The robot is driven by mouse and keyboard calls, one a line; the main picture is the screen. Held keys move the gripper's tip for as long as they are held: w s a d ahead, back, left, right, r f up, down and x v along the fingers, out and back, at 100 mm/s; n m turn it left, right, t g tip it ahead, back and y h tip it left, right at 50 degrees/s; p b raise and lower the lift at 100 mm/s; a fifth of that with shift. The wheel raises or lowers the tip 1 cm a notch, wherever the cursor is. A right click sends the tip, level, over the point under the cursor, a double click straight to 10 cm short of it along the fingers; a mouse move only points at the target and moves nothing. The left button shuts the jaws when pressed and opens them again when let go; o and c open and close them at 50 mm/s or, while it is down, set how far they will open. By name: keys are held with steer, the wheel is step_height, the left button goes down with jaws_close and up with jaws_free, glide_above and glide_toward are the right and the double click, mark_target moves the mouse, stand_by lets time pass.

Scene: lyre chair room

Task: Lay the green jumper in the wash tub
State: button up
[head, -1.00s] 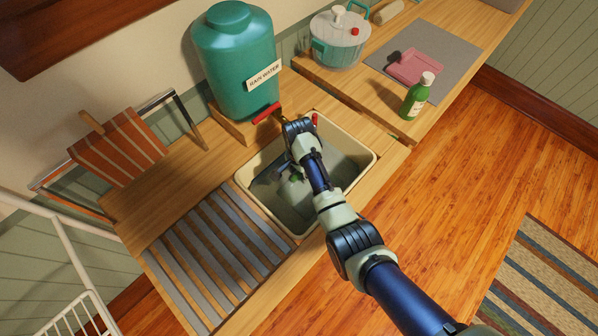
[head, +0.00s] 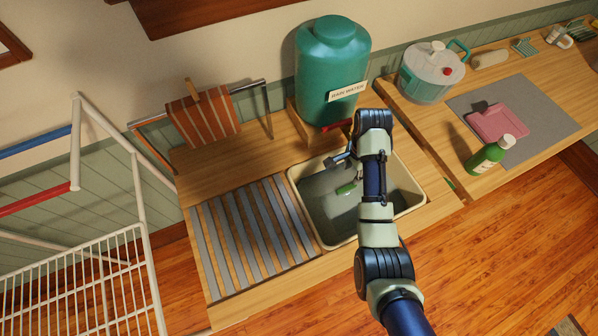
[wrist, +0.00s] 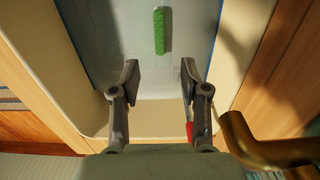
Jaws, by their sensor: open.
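The wash tub (head: 300,205) is a cream-rimmed basin set in the wooden counter, with a grey-blue inside. A small, narrow green thing with a knobbly surface (wrist: 160,32) lies in the tub, apart from my gripper; it also shows in the head view (head: 346,188). I cannot tell for sure that it is the green jumper. My gripper (wrist: 160,78) is open over the tub, with nothing between its fingers. In the head view my wrist partly hides it.
A brass tap (wrist: 265,150) is close to the right of my gripper. The green rain water tank (head: 330,75) stands behind the tub. A slatted draining board (head: 250,235) is at left. A green bottle (head: 485,157) and pink tray (head: 497,122) are at right.

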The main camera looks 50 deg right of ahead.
steer(key=w+a+r+n+t+h, duration=0.1)
steer(key=w+a+r+n+t, duration=0.35)
steer(key=w+a+n, duration=0.55)
steer(key=w+a+r+n+t+h, duration=0.25)
steer(key=w+a+r+n, duration=0.2)
steer(key=a, duration=0.85)
steer(key=s+a+r+n+t+y, duration=0.1)
steer(key=a+r+n+t, duration=0.2)
steer(key=a+r, duration=0.3)
steer(key=s+a+r+n+t+y, duration=0.2)
steer(key=a+r+n, duration=0.4)
steer(key=a, duration=0.6)
steer(key=shift+r+t, duration=0.4)
steer(key=shift+r, duration=0.15)
steer(key=shift+a+y, duration=0.1)
steer(key=shift+y, duration=0.15)
